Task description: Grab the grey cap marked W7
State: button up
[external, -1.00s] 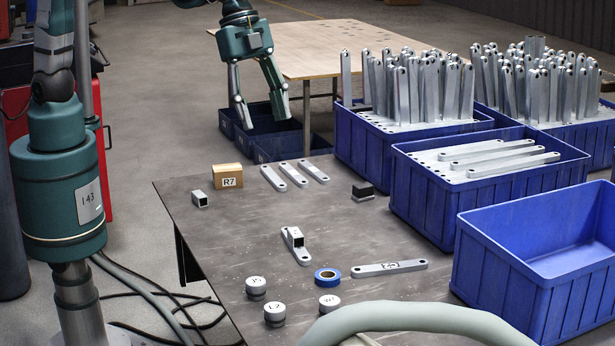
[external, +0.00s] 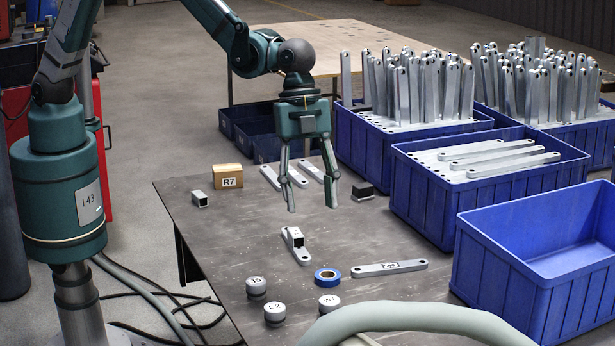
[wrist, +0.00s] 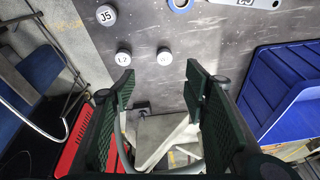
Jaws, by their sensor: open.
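The grey cap whose small mark looks like W7 (external: 329,303) stands near the front edge of the dark table, just below the blue tape roll. In the wrist view this cap (wrist: 164,57) lies close to the line between the fingertips, its mark too small to read surely. Two similar grey caps, J5 (external: 256,286) and L2 (external: 275,313), stand to its left. They also show in the wrist view as J5 (wrist: 106,15) and L2 (wrist: 123,58). My gripper (external: 311,208) is open and empty, pointing down above the table, apart from the caps and farther back than they are.
A blue tape roll (external: 327,276) and a flat bracket (external: 390,267) lie behind the cap. A bracket with a block on it (external: 296,245) lies mid-table. An empty blue crate (external: 540,250) stands right. A thick pale hose (external: 420,316) curves across the foreground.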

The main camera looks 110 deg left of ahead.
aim_at(330, 300)
jog(key=w+d+f+m, duration=0.1)
jog(key=w+d+f, duration=0.1)
jog(key=f, duration=0.5)
jog(key=w+d+f+m+g, duration=0.1)
jog(key=w+d+f, duration=0.1)
jog(key=f, duration=0.4)
jog(key=shift+w+f+m+h, duration=0.3)
jog(key=shift+w+f, duration=0.05)
jog(key=shift+w, duration=0.4)
jog(key=shift+x, duration=1.3)
jog(key=shift+b, duration=0.3)
jog(key=shift+w+b+x, duration=0.1)
jog(key=shift+b+x, duration=0.1)
jog(key=shift+x, duration=1.1)
jog(key=shift+w+b+x, duration=0.15)
jog(key=shift+x, duration=1.15)
jog(key=c, duration=1)
